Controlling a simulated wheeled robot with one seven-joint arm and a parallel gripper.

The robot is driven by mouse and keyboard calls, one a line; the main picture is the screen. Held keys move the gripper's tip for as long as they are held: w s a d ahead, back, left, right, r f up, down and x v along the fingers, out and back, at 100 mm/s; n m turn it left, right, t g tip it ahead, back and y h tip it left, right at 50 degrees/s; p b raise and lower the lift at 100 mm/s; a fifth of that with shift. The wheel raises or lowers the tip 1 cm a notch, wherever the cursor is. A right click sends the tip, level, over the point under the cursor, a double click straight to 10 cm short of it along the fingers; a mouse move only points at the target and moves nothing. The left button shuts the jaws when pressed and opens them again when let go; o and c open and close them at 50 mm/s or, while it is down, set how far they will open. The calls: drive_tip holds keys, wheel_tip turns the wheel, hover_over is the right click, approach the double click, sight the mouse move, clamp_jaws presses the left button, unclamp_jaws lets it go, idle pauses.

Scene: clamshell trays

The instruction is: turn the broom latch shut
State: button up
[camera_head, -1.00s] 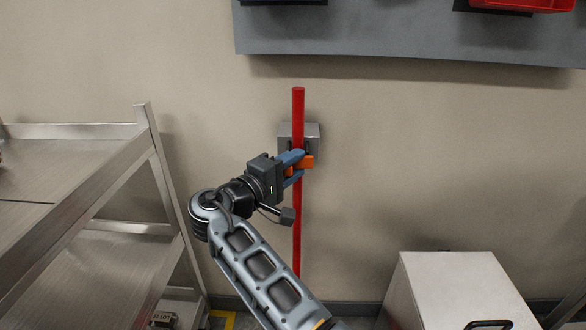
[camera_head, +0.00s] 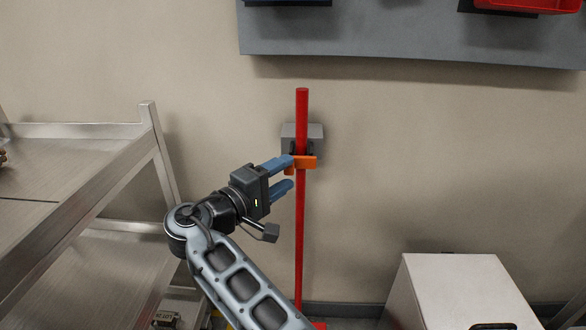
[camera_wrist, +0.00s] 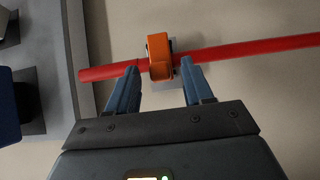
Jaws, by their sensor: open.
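The broom's red handle (camera_head: 301,220) stands upright against the wall in a grey wall holder (camera_head: 316,135). The orange latch (camera_head: 305,163) lies across the front of the handle below the holder. In the wrist view the latch (camera_wrist: 158,55) crosses the red handle (camera_wrist: 240,50), between and beyond my fingertips. My gripper (camera_head: 291,173) is open, just left of the handle and latch. Its blue fingers, also in the wrist view (camera_wrist: 158,75), are apart with nothing between them. The handle's lower part runs down to the floor.
A metal shelf rack (camera_head: 150,130) stands on the left. A white-topped cabinet (camera_head: 460,285) stands low on the right. A grey wall panel (camera_head: 400,40) with bins, including a red one (camera_head: 530,4), hangs above. The wall right of the handle is clear.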

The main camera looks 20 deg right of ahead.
sight(288, 172)
drive_tip(key=shift+v, duration=1.5)
